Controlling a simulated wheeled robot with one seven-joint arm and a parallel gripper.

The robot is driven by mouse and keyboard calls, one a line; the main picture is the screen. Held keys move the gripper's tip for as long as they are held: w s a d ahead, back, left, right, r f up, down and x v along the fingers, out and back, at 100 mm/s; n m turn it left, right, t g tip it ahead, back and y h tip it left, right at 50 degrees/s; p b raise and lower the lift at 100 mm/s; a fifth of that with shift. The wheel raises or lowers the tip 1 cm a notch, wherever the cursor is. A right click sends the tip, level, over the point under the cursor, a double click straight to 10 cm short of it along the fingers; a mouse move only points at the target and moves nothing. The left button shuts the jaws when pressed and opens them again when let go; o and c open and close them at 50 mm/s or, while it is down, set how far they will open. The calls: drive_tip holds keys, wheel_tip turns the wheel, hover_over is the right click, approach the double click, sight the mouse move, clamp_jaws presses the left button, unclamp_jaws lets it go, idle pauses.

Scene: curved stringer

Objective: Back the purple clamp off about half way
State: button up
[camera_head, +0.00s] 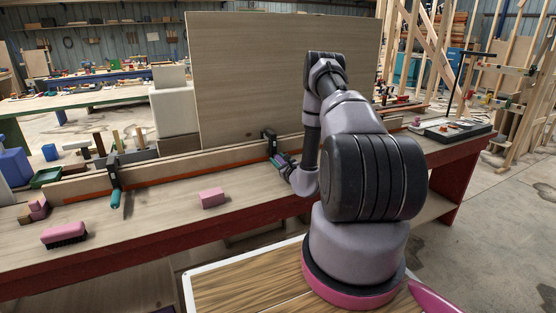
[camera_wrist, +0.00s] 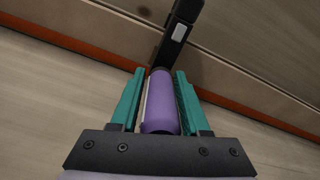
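The purple clamp's handle (camera_wrist: 161,105) lies between the teal fingers of my gripper (camera_wrist: 160,78) in the wrist view. A narrow light strip shows between the left finger and the handle; the right finger is very close to it. Whether the fingers press on it is not clear. The clamp's dark bar (camera_wrist: 176,32) rises beyond the handle, across the wooden strip. In the head view the clamp's dark upper part (camera_head: 268,136) stands at the bench's back strip, and my gripper (camera_head: 284,162) is at its handle, which is mostly hidden there. The clamp's screw is hard to see.
A second clamp with a teal handle (camera_head: 115,198) stands to the left on the same strip. A pink block (camera_head: 212,198) and a pink brush (camera_head: 64,234) lie on the bench. A large upright board (camera_head: 285,75) stands behind. The bench between the teal clamp and pink block is clear.

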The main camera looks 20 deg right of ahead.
drive_tip(key=shift+o, duration=0.6)
drive_tip(key=shift+r, duration=0.1)
drive_tip(key=s, duration=1)
drive_tip(key=shift+s+d, duration=0.2)
drive_tip(key=shift+s, duration=0.15)
drive_tip(key=shift+s+d, duration=0.1)
drive_tip(key=shift+s, duration=3.4)
